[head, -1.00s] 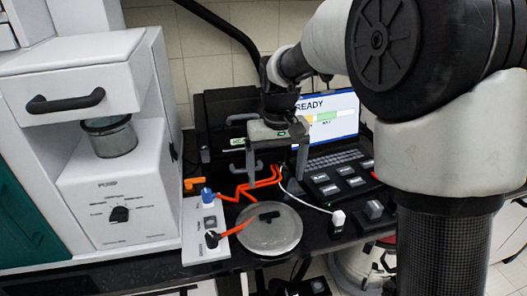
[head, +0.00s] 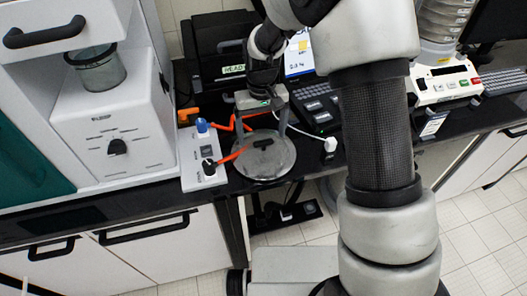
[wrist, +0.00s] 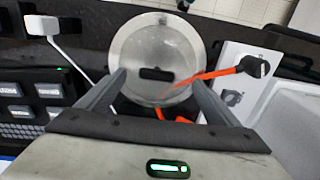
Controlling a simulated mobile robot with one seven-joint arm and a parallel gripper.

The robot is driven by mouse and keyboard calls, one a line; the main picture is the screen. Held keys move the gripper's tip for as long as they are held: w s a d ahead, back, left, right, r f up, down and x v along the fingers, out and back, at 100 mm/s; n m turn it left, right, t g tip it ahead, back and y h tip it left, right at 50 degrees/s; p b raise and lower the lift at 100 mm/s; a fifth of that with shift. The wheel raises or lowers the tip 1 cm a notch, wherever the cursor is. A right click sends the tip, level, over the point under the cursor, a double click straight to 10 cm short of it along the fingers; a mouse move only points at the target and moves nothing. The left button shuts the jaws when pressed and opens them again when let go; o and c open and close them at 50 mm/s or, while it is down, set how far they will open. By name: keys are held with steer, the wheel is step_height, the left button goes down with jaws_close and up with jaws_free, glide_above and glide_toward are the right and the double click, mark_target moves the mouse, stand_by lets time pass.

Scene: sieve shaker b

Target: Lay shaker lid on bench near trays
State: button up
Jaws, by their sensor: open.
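The shaker lid, a round grey disc (head: 270,164) with a black bar handle, lies flat by the front edge of the black bench, beside the white control box. It also shows in the wrist view (wrist: 135,65). My gripper (head: 264,130) is open and empty, pointing down over the lid's back part. In the wrist view my gripper's fingers (wrist: 160,80) are spread to either side, with the lid's handle (wrist: 156,73) between them. I cannot tell how far above the lid the fingertips are. No trays are clearly recognisable near the lid.
A white control box (head: 205,155) with knobs stands left of the lid. A stack of clear sieves (head: 443,18) stands far right.

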mark_target(264, 142)
steer(key=f, duration=0.4)
steer(key=shift+w+d+f, duration=0.15)
steer(key=shift+d+f, duration=0.05)
steer(key=shift+f, duration=0.1)
steer(key=c, duration=1.8)
